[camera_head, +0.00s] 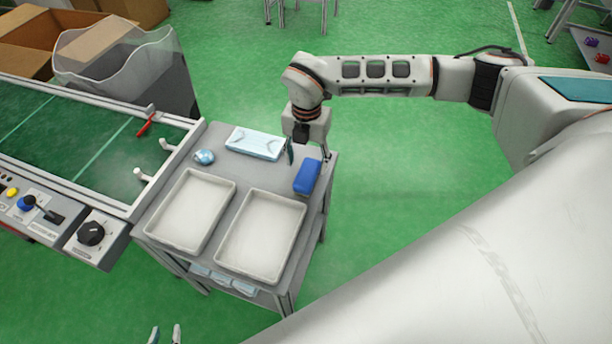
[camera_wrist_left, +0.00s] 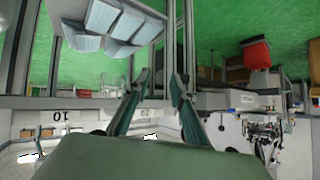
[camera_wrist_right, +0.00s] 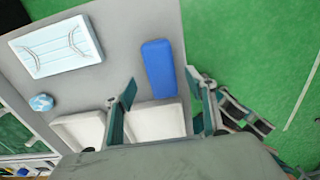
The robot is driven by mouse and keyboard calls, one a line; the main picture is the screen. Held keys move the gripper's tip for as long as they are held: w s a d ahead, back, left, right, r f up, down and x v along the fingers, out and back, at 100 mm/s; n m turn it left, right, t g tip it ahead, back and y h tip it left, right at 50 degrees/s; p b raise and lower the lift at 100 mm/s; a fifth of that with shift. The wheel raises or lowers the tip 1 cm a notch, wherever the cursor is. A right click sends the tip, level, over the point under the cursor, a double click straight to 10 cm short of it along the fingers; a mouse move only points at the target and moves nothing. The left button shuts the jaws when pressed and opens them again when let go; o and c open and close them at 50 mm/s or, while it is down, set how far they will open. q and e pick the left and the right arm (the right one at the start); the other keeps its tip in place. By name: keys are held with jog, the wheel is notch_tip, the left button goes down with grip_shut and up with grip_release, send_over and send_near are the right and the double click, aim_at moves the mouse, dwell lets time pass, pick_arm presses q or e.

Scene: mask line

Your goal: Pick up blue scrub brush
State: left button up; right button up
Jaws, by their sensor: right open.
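The blue scrub brush (camera_head: 307,176) lies on the grey table (camera_head: 218,162) near its right edge, and it shows as a blue block in the right wrist view (camera_wrist_right: 158,69). My right gripper (camera_head: 308,153) is open and empty, pointing down at the far side of the brush. In the right wrist view the brush appears between the two fingertips (camera_wrist_right: 168,88), apart from both as far as I can tell. My left gripper (camera_head: 165,334) is at the bottom edge of the head view, fingers apart and empty, with its fingertips also in the left wrist view (camera_wrist_left: 159,78).
Two white trays (camera_head: 232,186) (camera_head: 303,203) stand at the table's front. A pack of masks (camera_head: 254,143) and a small blue-white ball (camera_head: 204,157) lie behind them. A conveyor (camera_head: 72,141) with a control panel adjoins on the left. Green floor is free to the right.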

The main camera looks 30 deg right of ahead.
aim_at(307, 172)
notch_tip(307, 172, down, 5)
jog(key=shift+s+f+b, duration=0.15)
jog(key=shift+f+b, duration=0.05)
jog(key=shift+b, duration=0.4)
jog(key=shift+r, duration=0.15)
jog(key=c, duration=1.2)
